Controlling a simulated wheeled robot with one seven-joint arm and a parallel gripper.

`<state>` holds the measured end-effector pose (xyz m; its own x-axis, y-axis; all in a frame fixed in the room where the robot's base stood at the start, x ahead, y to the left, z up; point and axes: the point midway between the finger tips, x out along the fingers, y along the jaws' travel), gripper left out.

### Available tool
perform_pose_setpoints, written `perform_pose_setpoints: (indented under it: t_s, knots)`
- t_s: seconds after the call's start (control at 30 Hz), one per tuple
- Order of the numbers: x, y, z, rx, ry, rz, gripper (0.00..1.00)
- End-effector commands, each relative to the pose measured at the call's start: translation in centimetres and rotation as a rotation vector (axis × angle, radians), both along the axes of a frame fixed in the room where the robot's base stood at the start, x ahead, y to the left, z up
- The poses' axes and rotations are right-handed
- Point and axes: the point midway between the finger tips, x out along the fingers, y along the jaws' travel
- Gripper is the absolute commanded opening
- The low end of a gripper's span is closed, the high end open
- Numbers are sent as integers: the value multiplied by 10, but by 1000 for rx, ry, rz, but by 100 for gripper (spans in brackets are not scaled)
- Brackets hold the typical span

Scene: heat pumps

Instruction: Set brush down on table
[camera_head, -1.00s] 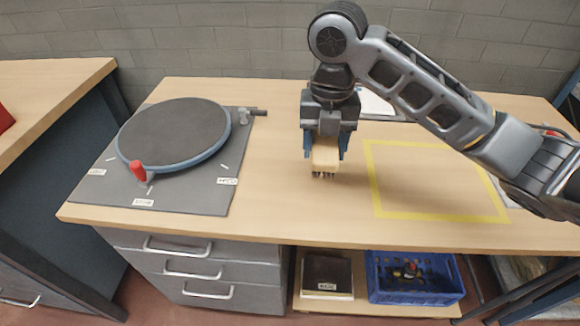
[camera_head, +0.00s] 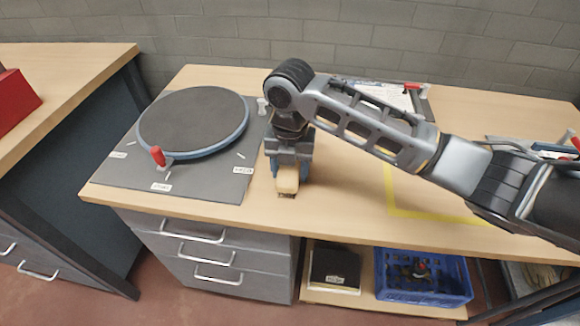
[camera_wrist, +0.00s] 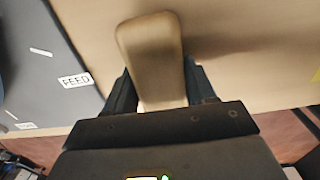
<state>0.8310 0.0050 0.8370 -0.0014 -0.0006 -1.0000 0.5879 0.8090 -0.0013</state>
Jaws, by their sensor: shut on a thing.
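The brush (camera_head: 288,179) has a pale wooden body with dark bristles below. It also shows in the wrist view (camera_wrist: 152,55), between my fingers. My gripper (camera_head: 288,168) points down and is shut on the brush, near the front edge of the wooden table (camera_head: 340,205), just right of the turntable's base plate. The bristles are at or very close to the tabletop; I cannot tell whether they touch it.
A round turntable (camera_head: 193,120) with a red-handled clamp (camera_head: 158,156) stands on a grey plate at left. A yellow taped outline (camera_head: 430,214) lies at right, partly behind my arm. A clipboard with paper (camera_head: 388,97) lies at the back. A blue crate (camera_head: 425,297) is below.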

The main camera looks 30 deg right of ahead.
Motion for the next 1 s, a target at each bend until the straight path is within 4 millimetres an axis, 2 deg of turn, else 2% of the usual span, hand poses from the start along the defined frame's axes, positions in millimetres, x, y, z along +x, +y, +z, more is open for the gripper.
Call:
perform_pose_setpoints:
  t_s: [0.37,0.4,0.63,0.87,1.0]
  knots:
    - [0,0,-5,1,-1,-1,27]
    - [0,0,-4,1,-1,0,59]
    - [0,0,-4,1,-1,0,81]
    - [0,0,-3,1,-1,0,81]
    - [1,0,6,0,-2,1,81]
